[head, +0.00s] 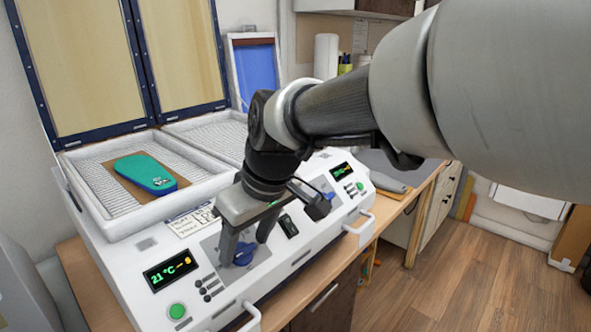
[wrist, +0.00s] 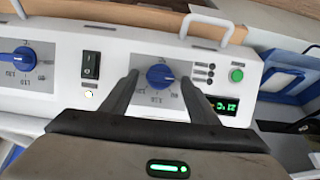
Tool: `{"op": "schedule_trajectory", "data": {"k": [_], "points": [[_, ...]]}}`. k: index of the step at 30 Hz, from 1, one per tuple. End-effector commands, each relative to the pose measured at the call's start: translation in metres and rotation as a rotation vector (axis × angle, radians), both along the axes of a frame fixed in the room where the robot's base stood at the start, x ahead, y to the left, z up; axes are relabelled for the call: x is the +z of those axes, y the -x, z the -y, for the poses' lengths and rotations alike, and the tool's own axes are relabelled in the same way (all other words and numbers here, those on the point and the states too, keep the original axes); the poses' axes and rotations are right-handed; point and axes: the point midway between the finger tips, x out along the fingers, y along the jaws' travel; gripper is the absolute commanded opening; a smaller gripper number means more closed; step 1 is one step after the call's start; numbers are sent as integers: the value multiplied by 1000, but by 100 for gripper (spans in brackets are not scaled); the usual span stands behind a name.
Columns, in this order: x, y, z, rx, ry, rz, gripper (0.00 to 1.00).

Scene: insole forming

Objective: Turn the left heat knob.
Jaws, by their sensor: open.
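The left heat knob (head: 243,254) is blue and sits on the sloped front panel of the white heating machine. In the wrist view the same knob (wrist: 159,76) shows between my two fingers. My gripper (head: 247,250) is open and points down at the panel, with one finger on each side of the knob. In the wrist view the fingers of my gripper (wrist: 159,79) look apart from the knob, with gaps on both sides. The knob's exact pointer setting is too small to read.
A second blue knob (wrist: 22,56) and a black switch (wrist: 91,66) lie along the same panel. A left display (head: 173,269) reads about 21 °C above a green button (head: 177,311). A green-blue insole (head: 145,172) lies in the left tray. Handles (head: 359,229) stick out in front.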

Motion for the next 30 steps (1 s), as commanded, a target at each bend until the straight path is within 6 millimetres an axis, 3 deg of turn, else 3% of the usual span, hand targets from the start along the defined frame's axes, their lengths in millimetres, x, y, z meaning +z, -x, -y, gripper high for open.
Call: {"op": "schedule_trajectory", "data": {"k": [9,17,30], "points": [[-3,-1,-1,0,-1,1,55],[-2,-1,-1,0,-1,1,13],[-2,-2,1,-81,-47,-55,14]]}}
